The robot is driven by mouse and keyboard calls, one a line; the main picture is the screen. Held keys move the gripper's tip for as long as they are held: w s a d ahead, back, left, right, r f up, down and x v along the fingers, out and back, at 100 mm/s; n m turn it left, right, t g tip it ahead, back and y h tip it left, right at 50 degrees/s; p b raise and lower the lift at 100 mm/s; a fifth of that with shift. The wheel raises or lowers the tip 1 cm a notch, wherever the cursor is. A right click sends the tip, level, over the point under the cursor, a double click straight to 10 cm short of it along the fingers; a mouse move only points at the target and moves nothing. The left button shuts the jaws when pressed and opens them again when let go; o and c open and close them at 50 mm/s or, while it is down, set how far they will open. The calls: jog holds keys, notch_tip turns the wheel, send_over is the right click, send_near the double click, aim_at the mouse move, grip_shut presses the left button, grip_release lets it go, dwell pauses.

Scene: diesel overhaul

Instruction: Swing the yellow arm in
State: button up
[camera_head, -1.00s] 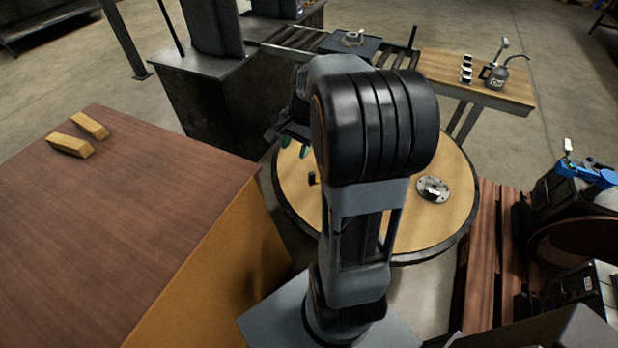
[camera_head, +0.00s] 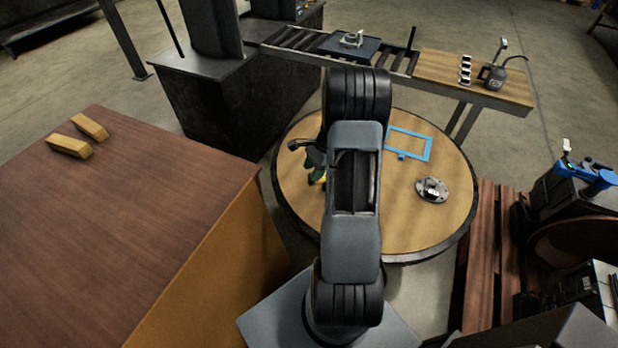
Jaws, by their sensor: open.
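The round wooden table (camera_head: 420,235) stands in front of me, and my arm crosses over its middle. A small yellow piece (camera_head: 319,179) shows right at the fingertips. It may be part of the yellow arm; the rest is hidden, and I cannot tell whether the fingers touch it. My gripper is open.
A blue rectangular frame (camera_head: 409,144) and a round metal flange (camera_head: 432,190) lie on the table's right side. A brown bench (camera_head: 120,220) with two yellow blocks stands left. A roller conveyor (camera_head: 290,42) runs behind. Dark machinery (camera_head: 560,200) stands right.

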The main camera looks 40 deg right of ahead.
aim_at(309, 184)
jog(key=shift+x, duration=2.2)
grip_shut()
jog(key=shift+d, duration=0.1)
